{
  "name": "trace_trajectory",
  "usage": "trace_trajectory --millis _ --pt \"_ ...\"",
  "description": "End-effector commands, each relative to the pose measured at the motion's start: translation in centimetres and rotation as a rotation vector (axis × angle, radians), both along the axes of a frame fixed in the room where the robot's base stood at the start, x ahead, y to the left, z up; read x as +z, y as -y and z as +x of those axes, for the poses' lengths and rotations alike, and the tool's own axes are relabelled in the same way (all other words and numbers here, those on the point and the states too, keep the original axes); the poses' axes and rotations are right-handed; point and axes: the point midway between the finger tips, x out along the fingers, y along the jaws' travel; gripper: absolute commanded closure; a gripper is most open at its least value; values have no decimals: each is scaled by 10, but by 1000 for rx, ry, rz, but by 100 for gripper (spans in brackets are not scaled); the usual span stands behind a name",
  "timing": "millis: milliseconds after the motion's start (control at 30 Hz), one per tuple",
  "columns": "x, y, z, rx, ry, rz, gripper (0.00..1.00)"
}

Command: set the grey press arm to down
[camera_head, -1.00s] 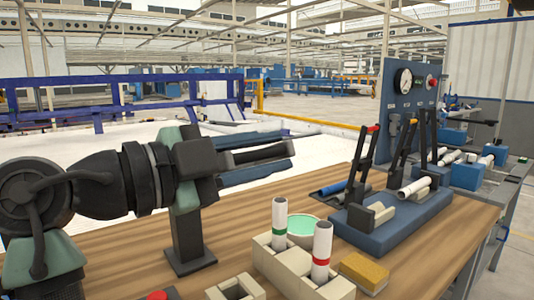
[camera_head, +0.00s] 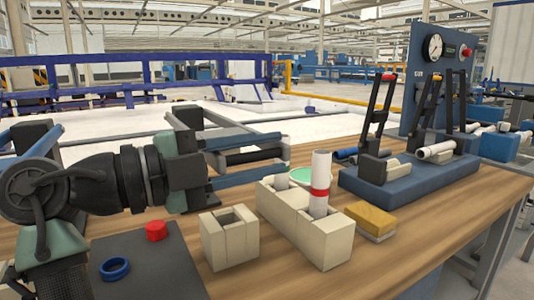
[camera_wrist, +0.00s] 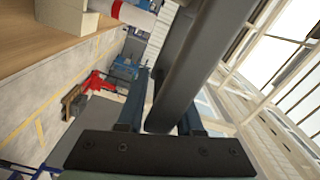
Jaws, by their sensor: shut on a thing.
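My gripper (camera_head: 245,160) is at the left of the head view, its blue fingers pointing right. It is shut on a dark grey bar (camera_head: 256,156), which I take to be the press arm. The bar lies about level between the fingers in the head view. In the wrist view the grey bar (camera_wrist: 195,60) runs between the fingers toward the upper right. The press's stand is mostly hidden behind the gripper, and its pivot cannot be made out.
A cream block (camera_head: 295,222) holds a red-banded tube (camera_head: 319,185). A cream bin (camera_head: 229,238), yellow sponge (camera_head: 370,220), red cap (camera_head: 156,231) and blue ring (camera_head: 115,268) stand close by. A blue base (camera_head: 405,178) with several levers is at the right.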

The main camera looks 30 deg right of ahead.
Motion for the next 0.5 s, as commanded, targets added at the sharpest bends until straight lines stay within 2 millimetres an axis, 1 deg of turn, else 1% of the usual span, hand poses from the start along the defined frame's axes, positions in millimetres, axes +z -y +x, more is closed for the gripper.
trace_trajectory --millis 33,233,267,300,333,500 --pt "-8 0 2 -1 -16 8 100" --pt "-10 0 2 0 -19 10 100" --pt "-10 0 2 0 -19 11 63" --pt "-10 0 2 0 -19 11 56" --pt "-10 0 2 0 -19 11 53" --pt "-9 0 2 2 -16 10 53"
